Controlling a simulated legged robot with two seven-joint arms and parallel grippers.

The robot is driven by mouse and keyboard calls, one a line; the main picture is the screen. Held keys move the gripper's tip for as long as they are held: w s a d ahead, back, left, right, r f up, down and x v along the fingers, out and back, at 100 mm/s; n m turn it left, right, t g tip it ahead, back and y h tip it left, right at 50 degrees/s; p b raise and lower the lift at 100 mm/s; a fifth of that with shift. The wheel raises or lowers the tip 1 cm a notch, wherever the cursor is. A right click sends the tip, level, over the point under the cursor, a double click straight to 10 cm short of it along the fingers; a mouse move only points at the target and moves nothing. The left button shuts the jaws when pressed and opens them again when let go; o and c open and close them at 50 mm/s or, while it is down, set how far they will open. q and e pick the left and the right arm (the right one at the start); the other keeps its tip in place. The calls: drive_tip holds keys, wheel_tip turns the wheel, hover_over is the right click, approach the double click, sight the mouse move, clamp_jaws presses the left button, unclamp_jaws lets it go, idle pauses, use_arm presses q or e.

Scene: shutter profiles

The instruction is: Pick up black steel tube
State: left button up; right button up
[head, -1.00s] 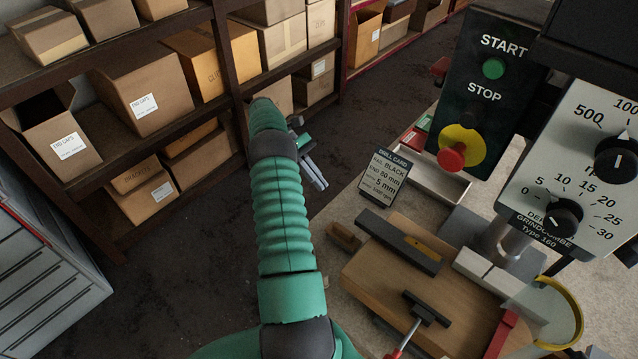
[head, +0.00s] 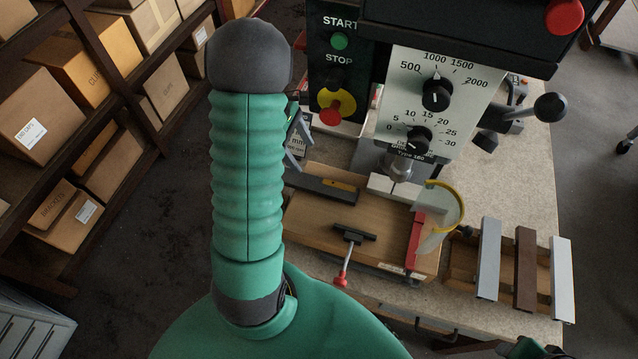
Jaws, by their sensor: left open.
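My left gripper (head: 297,140) is open, just beyond and above the bar's left end, mostly hidden behind my arm. Its grey fingers overlap the drill card in the picture. I cannot see anything between them.
A wooden rack (head: 462,262) at the right holds a grey profile (head: 487,258), a brown profile (head: 525,268) and a pale profile (head: 562,280). The drill panel (head: 436,100) and the START/STOP box (head: 338,75) rise behind the board. A red-handled clamp (head: 347,250) and yellow-rimmed guard (head: 445,208) stand nearby.

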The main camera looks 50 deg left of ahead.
use_arm(q)
hover_over(316, 182)
drive_tip(key=a, duration=0.3)
wheel_tip(316, 182, down, 8)
drive_tip(key=shift+s+d+r+p, duration=0.1)
drive_tip(key=shift+s+d+p, duration=0.05)
drive_tip(key=shift+p, duration=0.2)
drive_tip(key=shift+d+f, duration=0.25)
drive_tip(key=d+f+p, duration=0.1)
drive_tip(key=d+f, duration=0.2)
drive_tip(key=shift+s+f+p, duration=0.15)
drive_tip(key=shift+s+p, duration=0.05)
drive_tip(key=shift+p, duration=0.15)
drive_tip(key=shift+w+d+f, duration=0.15)
drive_tip(key=shift+f, duration=0.2)
drive_tip(key=shift+w+a+f, duration=0.15)
drive_tip(key=shift+a, duration=0.05)
drive_tip(key=shift+a+f, duration=0.15)
drive_tip(key=shift+a, duration=0.35)
drive_tip(key=c, duration=0.6)
drive_tip(key=shift+d, duration=0.15)
drive_tip(key=c, duration=0.5)
drive_tip(key=shift+d, duration=0.25)
clamp_jaws()
use_arm(e)
drive_tip(key=r, duration=0.1)
drive_tip(key=a+r, duration=0.1)
drive_tip(key=shift+w+r, duration=0.3)
use_arm(q)
drive_tip(key=shift+r, duration=0.2)
